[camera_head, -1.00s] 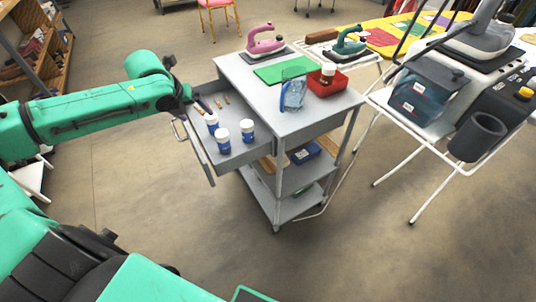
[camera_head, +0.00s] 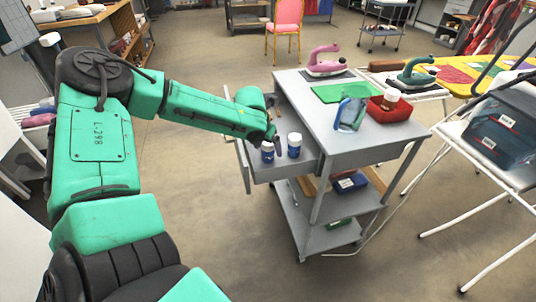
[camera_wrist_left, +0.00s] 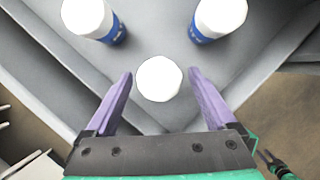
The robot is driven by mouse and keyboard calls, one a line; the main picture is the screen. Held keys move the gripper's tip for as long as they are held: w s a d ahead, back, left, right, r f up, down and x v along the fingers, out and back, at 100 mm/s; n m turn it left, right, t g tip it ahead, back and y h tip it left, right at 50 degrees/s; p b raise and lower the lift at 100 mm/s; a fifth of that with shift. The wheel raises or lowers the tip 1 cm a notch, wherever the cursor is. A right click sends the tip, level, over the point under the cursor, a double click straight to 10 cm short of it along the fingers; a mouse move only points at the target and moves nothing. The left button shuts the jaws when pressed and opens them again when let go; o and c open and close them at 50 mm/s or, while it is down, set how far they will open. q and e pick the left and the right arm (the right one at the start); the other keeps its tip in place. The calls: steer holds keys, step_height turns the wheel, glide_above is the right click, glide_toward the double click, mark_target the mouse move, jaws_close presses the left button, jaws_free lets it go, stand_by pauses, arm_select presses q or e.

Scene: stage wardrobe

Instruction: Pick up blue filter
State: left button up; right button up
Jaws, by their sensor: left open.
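Two blue filters (camera_head: 267,152) (camera_head: 294,145), small cylinders with white tops and blue bands, stand upright in the cart's open drawer (camera_head: 246,162). In the left wrist view they are at the upper left (camera_wrist_left: 113,32) and upper right (camera_wrist_left: 200,34). A third white-topped cylinder (camera_wrist_left: 159,80) sits between the open purple fingers of my left gripper (camera_wrist_left: 161,73); its side is hidden from above. In the head view my left gripper (camera_head: 277,146) reaches down into the drawer and hides that cylinder.
The grey cart (camera_head: 331,140) carries a pink iron (camera_head: 325,62), a green mat (camera_head: 341,91), a clear blue jug (camera_head: 350,113) and a red tray (camera_head: 391,112). Drawer walls lie close around the gripper. A white-legged stand (camera_head: 470,235) is at right.

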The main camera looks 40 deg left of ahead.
arm_select(q)
steer(key=shift+x, duration=0.8)
steer(key=shift+r, duration=0.1)
steer(key=shift+c, duration=1.3)
jaws_close()
